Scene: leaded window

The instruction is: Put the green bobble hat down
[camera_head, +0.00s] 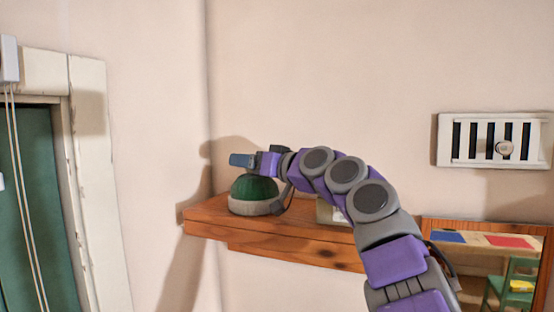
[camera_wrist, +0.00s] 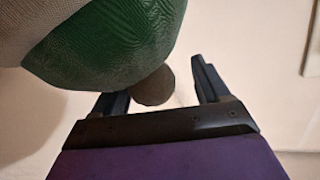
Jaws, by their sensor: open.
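The green bobble hat (camera_head: 254,188) sits upright on the wooden shelf (camera_head: 300,243), near its left end, with its pale grey brim down on the wood. My gripper (camera_head: 242,160) is just above the hat's crown. In the wrist view, the hat's green crown (camera_wrist: 110,45) and pale brim fill the upper left. Its round grey-brown bobble (camera_wrist: 153,87) shows between the spread fingers of my gripper (camera_wrist: 165,82), nearer the left finger. The fingers are open; I cannot tell whether the left one touches the bobble.
A small pale object (camera_head: 328,212) stands on the shelf behind my arm, partly hidden. A wood-framed mirror or picture (camera_head: 428,226) is at lower right. A white vent (camera_head: 462,156) is on the wall. A green panel with a white frame (camera_head: 95,170) and cords is at left.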

